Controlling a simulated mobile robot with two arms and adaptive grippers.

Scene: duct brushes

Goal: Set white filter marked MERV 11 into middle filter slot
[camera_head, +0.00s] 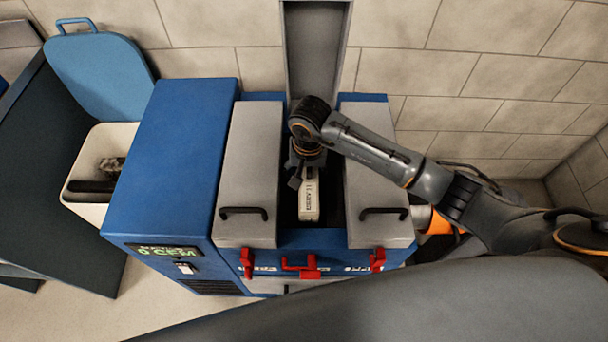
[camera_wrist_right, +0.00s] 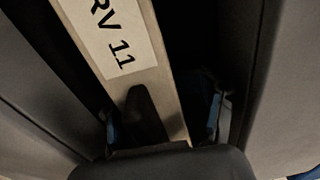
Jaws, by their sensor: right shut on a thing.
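The white filter (camera_head: 309,201) is a narrow upright block with a printed label, between the two grey covers of the blue unit. In the right wrist view, the filter (camera_wrist_right: 128,62) shows a label reading "RV 11", with the rest cut off. My right gripper (camera_head: 305,172) is shut on the filter from above, near its back half. The middle filter slot (camera_head: 333,208) is the dark opening around the filter. The filter appears at least partly inside it; how deep it sits is hidden. My left gripper is not in view.
Grey covers with black handles flank the slot at left (camera_head: 249,175) and right (camera_head: 379,190). Red latches (camera_head: 302,265) line the front. A white bin (camera_head: 92,190) stands left of the blue cabinet (camera_head: 172,165).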

